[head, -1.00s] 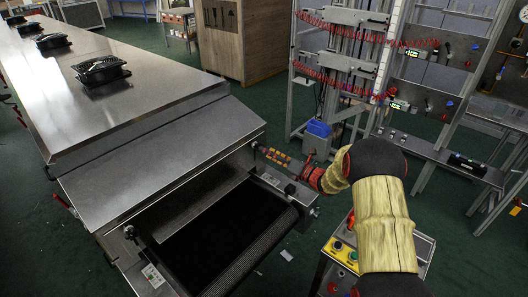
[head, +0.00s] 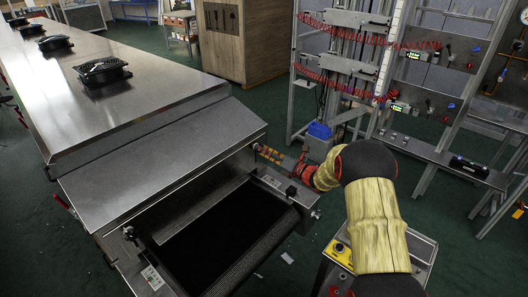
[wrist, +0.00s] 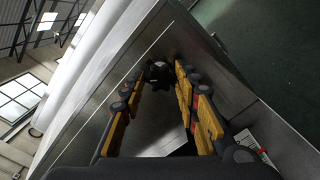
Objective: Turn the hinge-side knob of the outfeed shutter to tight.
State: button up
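In the wrist view a dark, lobed knob (wrist: 158,72) sits on the grey metal face of the dryer, at the far end of the gap between my fingers. My gripper (wrist: 159,78) is open, with one yellow-and-black finger on each side of the knob. I cannot tell whether either finger touches it. In the head view my gripper (head: 268,153) is at the right end of the dryer's outlet, and its fingers hide most of the knob there. The sloping metal panel (head: 165,160) above the outlet is in view; I cannot tell how the knob is set.
A black conveyor belt (head: 205,235) runs out below the panel. Another black knob (head: 129,232) is at the outlet's left side. A dark knob (head: 291,191) stands on the belt's right rail. A control box (head: 340,250) with a yellow panel stands beneath my arm.

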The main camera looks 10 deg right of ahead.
jog(key=c, duration=0.6)
jog(key=m+p, duration=0.4)
jog(key=m, duration=0.9)
jog(key=m+p, duration=0.4)
jog(key=m, duration=0.9)
jog(key=shift+f+m+p, duration=0.2)
jog(key=shift+m+p, duration=0.2)
jog(key=shift+f, duration=0.1)
